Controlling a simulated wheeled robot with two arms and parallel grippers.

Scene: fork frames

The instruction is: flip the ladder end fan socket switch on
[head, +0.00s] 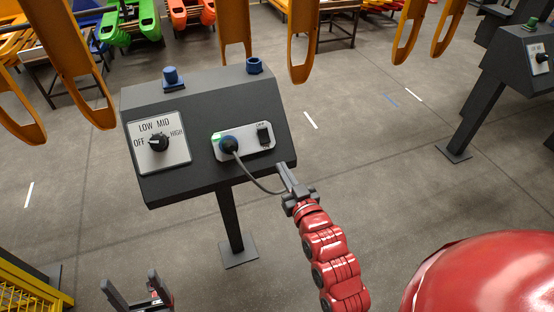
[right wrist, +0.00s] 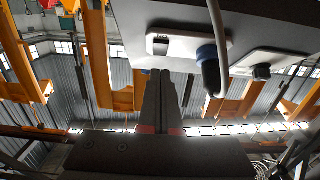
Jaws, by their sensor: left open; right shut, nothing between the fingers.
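The socket switch (head: 264,135) is a small black rocker on the right of a white socket plate (head: 246,149), on the sloped face of a dark control box (head: 193,103). A blue plug (head: 228,144) sits in the plate's left part, with a grey cable. The switch (right wrist: 161,46) also shows in the right wrist view, beyond the fingertips. I cannot tell its position. My right gripper (head: 282,168) is shut and empty, just below the box's lower right edge, apart from the switch. It also shows in the right wrist view (right wrist: 160,74). My left gripper (head: 129,279) is open and empty at the bottom left.
A LOW/MID/HIGH knob (head: 159,142) is on the box's left. Two blue fittings stand on its top. The grey cable (head: 262,185) hangs close to my right gripper. Orange hanging frames (head: 236,25) are behind. Another control box (head: 530,58) stands at right. Open floor surrounds the post.

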